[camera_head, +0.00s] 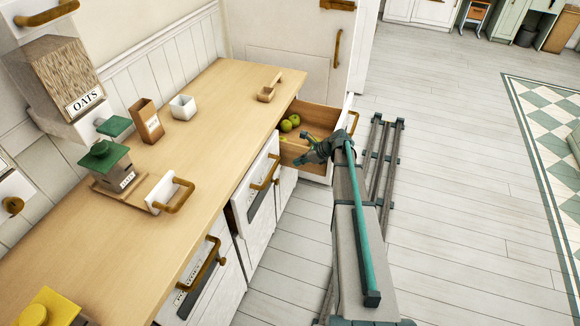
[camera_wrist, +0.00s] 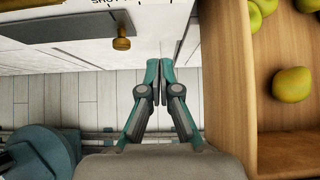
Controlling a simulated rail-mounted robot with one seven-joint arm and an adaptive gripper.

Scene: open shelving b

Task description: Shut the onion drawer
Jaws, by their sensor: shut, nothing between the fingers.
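An open wooden drawer (camera_head: 318,117) holding round green fruits (camera_head: 289,123) juts from the far end of the counter. Its wooden side wall (camera_wrist: 224,85) and the fruits (camera_wrist: 292,84) show at right in the wrist view. My gripper (camera_head: 302,157) is beside this drawer in the head view. In the wrist view its fingertips (camera_wrist: 160,66) are together and empty, left of the drawer's wall. No label reading onion is legible, so I cannot tell which drawer is the onion drawer.
Nearer white drawer fronts carry brass handles (camera_head: 264,174) and (camera_head: 205,262). A counter (camera_head: 215,130) above holds canisters, a white cup (camera_head: 183,107) and small boxes. A white front with a brass knob (camera_wrist: 121,38) is left of my fingers. Floor (camera_head: 450,180) is clear at right.

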